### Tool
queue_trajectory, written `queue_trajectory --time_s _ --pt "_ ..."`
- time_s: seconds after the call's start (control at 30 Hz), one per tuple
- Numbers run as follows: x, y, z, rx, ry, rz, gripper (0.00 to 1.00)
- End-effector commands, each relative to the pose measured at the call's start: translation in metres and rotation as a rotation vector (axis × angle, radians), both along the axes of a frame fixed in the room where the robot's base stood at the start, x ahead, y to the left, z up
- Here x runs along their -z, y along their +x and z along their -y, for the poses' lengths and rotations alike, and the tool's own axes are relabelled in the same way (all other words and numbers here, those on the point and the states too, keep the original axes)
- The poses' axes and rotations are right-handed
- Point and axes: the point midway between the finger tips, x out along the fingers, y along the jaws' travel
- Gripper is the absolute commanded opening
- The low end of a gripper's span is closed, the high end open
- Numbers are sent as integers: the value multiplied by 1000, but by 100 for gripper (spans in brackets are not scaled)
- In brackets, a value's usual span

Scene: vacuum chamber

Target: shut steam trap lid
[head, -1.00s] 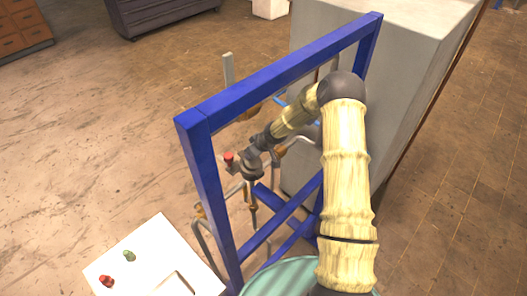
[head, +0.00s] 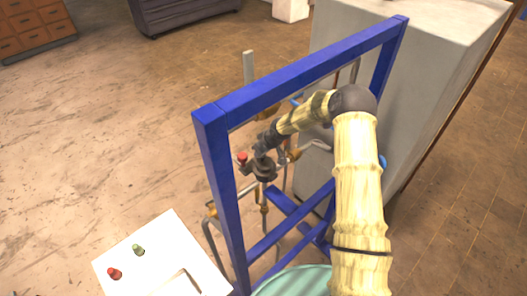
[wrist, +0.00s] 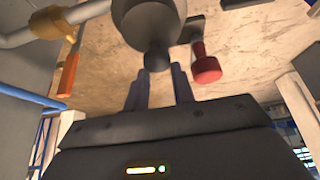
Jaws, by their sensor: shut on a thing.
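The steam trap (head: 265,172) is a dark, rounded fitting on the pipework inside the blue frame. In the wrist view a dark round body, seemingly the trap with its lid (wrist: 148,20), is at the top centre, with a short dark knob (wrist: 157,58) below it. My gripper (wrist: 159,73) has its two fingers at either side of this knob and is shut on it. In the head view my gripper (head: 264,146) is at the trap, and its fingers cannot be made out. How far the lid is open cannot be told.
A red-capped part (wrist: 205,68) is close to the right of my fingers. The blue frame (head: 300,70) surrounds the pipes and my arm reaches through it. A grey block (head: 400,75) is behind; a white box with red and green buttons (head: 155,255) is at lower left.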

Motion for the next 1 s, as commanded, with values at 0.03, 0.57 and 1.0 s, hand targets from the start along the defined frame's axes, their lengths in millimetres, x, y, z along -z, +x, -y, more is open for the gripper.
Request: queue_trajectory --time_s 0.03,0.57,1.0 --pt "0 1 -3 -3 6 4 0" --pt "2 -1 1 1 2 -2 50" --pt "-33 -15 13 2 0 0 50"
